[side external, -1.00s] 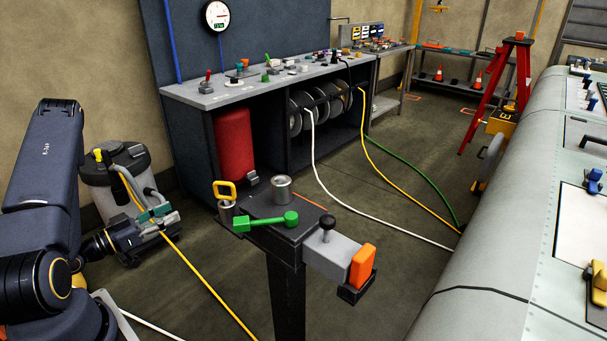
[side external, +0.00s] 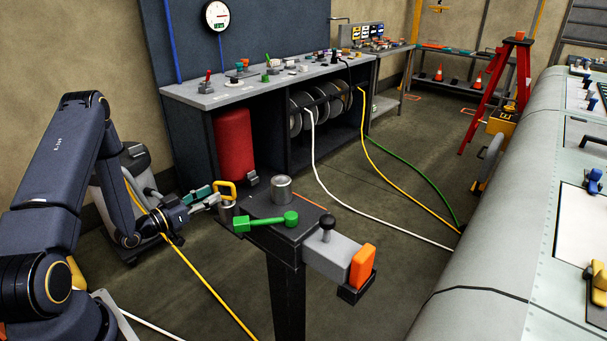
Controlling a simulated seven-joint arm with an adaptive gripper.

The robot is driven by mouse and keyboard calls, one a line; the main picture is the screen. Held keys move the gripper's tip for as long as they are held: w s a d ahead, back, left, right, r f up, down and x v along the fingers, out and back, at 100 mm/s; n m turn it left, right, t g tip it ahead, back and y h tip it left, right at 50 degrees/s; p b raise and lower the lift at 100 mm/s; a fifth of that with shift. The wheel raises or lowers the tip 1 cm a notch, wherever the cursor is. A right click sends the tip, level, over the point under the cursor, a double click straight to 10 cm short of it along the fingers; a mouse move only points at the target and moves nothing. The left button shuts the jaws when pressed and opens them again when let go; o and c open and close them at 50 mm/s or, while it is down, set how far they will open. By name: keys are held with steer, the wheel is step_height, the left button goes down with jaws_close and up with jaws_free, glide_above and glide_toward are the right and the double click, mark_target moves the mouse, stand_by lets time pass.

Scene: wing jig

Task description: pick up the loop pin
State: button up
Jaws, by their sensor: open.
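The loop pin, with a yellow squared loop handle (side external: 226,187), stands upright in a grey cylindrical holder (side external: 226,210) at the left end of the small stand. My gripper (side external: 211,198) is open and reaches in from the left at the height of the loop's lower part. Its fingertips are close to the loop pin's left side. I cannot tell whether they touch it or are around it. The shaft below the loop is hidden.
A yellow hose (side external: 215,293) runs along the floor below my arm.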

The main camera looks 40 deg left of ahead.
mark_target(216, 191)
steer(key=shift+w+d, duration=0.1)
steer(key=shift+w, duration=1.4)
jaws_close()
